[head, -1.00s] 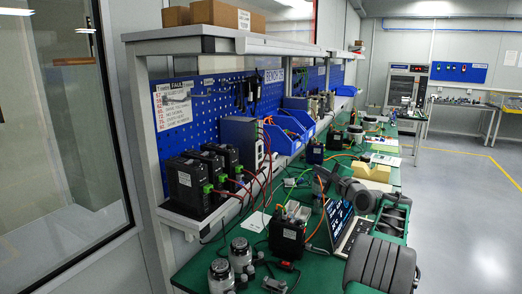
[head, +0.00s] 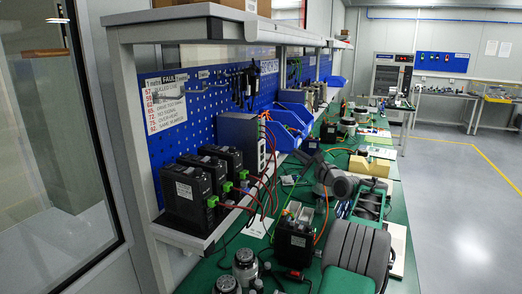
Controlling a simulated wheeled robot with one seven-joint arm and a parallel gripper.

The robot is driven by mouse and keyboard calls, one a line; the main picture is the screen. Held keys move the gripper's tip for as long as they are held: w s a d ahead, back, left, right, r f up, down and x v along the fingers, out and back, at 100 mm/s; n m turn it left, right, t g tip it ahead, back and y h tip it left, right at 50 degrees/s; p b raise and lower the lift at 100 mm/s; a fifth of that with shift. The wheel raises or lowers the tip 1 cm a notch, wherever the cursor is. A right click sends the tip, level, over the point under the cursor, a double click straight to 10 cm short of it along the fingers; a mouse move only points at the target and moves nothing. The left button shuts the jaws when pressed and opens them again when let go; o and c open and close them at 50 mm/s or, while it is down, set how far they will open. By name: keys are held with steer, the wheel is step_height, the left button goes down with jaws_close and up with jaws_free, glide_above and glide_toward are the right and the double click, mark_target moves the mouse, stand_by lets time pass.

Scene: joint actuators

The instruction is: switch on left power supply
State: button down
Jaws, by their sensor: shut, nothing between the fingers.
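A grey box-shaped unit (head: 238,138) with a pale front and red leads stands on the bench's lower shelf; it may be a power supply. Several black units (head: 183,192) with green connectors stand in a row left of it. I cannot tell which one is the left power supply, and no switch can be made out. My arm reaches from the lower right over the bench. My gripper (head: 299,157), at its far end, is small and dark, shut and empty. It appears to the right of the grey unit, with no contact visible.
A black unit (head: 293,240) with orange and green cables stands on the green bench top (head: 405,275). Round metal-and-black parts (head: 245,265) stand at the near edge. Blue bins (head: 290,128) sit behind the grey unit. A shelf (head: 215,18) overhangs. The floor (head: 465,210) at right is clear.

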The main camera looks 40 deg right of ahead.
mark_target(263, 148)
steer(key=w+a+b, duration=0.1)
steer(key=w+a, duration=0.4)
steer(key=w, duration=0.2)
steer(key=shift+w, duration=0.15)
stand_by(0.5)
steer(key=shift+w+a, duration=0.1)
stand_by(1.4)
steer(key=shift+w+a+p, duration=0.15)
steer(key=shift+w+p, duration=0.1)
steer(key=shift+p, duration=0.1)
steer(key=shift+w+a, duration=0.2)
steer(key=shift+w, duration=0.05)
stand_by(0.5)
steer(key=shift+s+d+p, duration=0.1)
steer(key=shift+p, duration=0.2)
steer(key=shift+s+d, duration=0.25)
steer(key=shift+s, duration=0.15)
